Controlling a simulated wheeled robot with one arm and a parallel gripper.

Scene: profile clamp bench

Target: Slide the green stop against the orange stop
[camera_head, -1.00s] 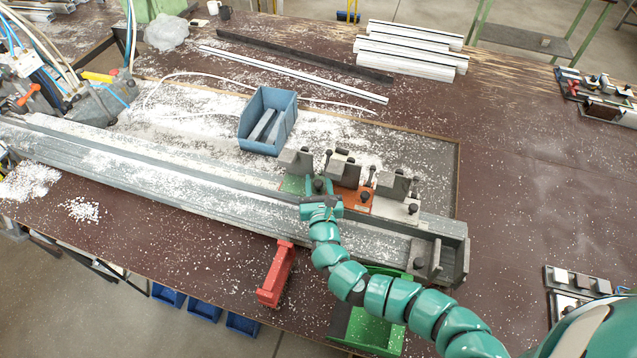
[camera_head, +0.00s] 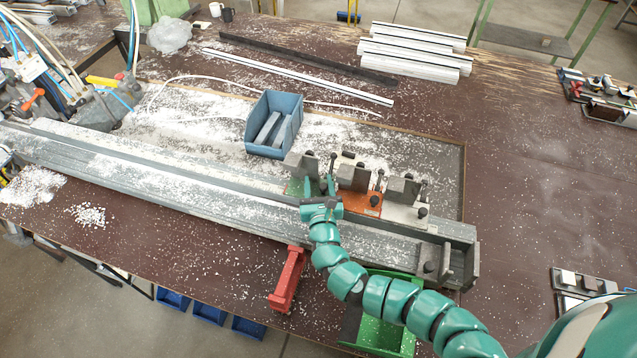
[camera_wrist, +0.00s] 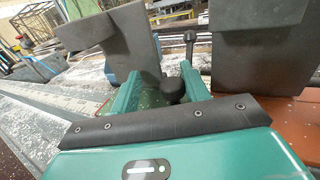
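The green stop (camera_head: 293,188), a green base with a grey upright block, sits on the long grey profile bed. The orange stop (camera_head: 367,204), an orange base with a grey block, stands to its right with a gap between them. My gripper (camera_head: 318,186) is down at the green stop's right side. In the wrist view its two teal fingers (camera_wrist: 160,88) stand apart around a black knob (camera_wrist: 173,90), with a gap showing at the left finger. The green stop's grey block (camera_wrist: 108,45) is at left there, and the orange base (camera_wrist: 295,118) at right. The green base is largely hidden.
A white-based stop (camera_head: 408,212) stands right of the orange one, before the bed's end block (camera_head: 432,262). A blue bin (camera_head: 273,125) is behind. White chips litter the bench.

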